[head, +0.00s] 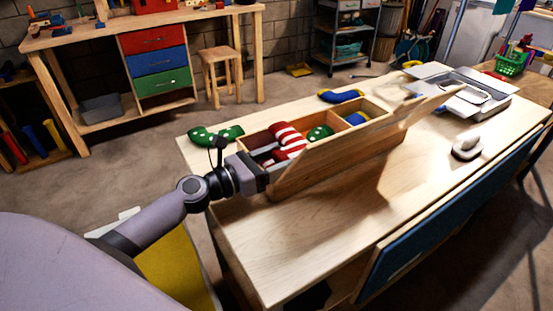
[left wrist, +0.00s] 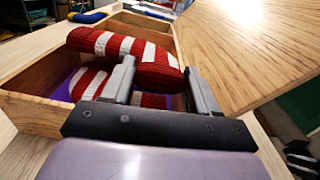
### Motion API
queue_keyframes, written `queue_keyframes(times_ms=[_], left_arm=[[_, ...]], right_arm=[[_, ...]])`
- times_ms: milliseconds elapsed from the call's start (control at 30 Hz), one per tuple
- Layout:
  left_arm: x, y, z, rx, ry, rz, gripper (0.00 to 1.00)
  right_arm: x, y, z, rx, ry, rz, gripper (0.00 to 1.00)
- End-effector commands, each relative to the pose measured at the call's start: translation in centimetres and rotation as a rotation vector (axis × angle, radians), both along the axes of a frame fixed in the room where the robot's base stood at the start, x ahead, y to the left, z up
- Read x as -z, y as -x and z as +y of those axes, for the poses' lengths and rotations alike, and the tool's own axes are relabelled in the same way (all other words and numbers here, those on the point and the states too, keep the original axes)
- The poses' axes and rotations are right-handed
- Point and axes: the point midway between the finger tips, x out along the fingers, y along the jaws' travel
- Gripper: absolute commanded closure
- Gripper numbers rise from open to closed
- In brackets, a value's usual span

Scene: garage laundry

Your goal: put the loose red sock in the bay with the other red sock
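A red-and-white striped sock (head: 288,138) lies at the near bay of the wooden box (head: 290,190). In the left wrist view, this upper sock (left wrist: 120,45) sits above a second red striped sock (left wrist: 92,84) on the bay's purple floor; whether they touch is unclear. My left gripper (head: 266,178) is at the box's near end. In the left wrist view its fingers (left wrist: 162,88) are spread apart, with their tips overlapping or beside the upper sock's near edge. No grip on it shows. My right gripper is not in view.
The box's other bays hold a green sock (head: 320,132) and a blue sock (head: 356,118). A loose green sock (head: 210,135) and loose blue sock (head: 340,96) lie behind it. A raised wooden panel slants along its right side. The near tabletop (head: 300,260) is clear.

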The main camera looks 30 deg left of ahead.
Motion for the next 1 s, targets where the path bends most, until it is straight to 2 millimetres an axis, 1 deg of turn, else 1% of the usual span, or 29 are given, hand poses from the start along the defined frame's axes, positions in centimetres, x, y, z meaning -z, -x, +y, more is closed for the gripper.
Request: queue_keyframes(times_ms=[267, 367, 467, 533, 1000], left_arm=[[0.2, 0.0, 0.0, -0.001, 0.0, 0.007, 0.31], [-0.2, 0.0, 0.0, -0.001, 0.0, 0.007, 0.31], [-1.4, 0.1, 0.0, 0.0, -0.002, 0.006, 0.31], [-0.7, 0.8, 0.4, 0.0, 0.001, 0.01, 0.31], [-0.7, 6.7, 3.8, -0.001, 0.003, 0.007, 0.31]], right_arm=[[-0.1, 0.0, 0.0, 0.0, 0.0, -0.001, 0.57], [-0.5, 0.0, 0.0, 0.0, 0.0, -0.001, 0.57], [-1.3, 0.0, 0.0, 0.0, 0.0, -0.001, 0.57], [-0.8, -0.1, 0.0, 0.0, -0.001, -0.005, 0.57], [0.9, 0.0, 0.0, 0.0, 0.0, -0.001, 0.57]])
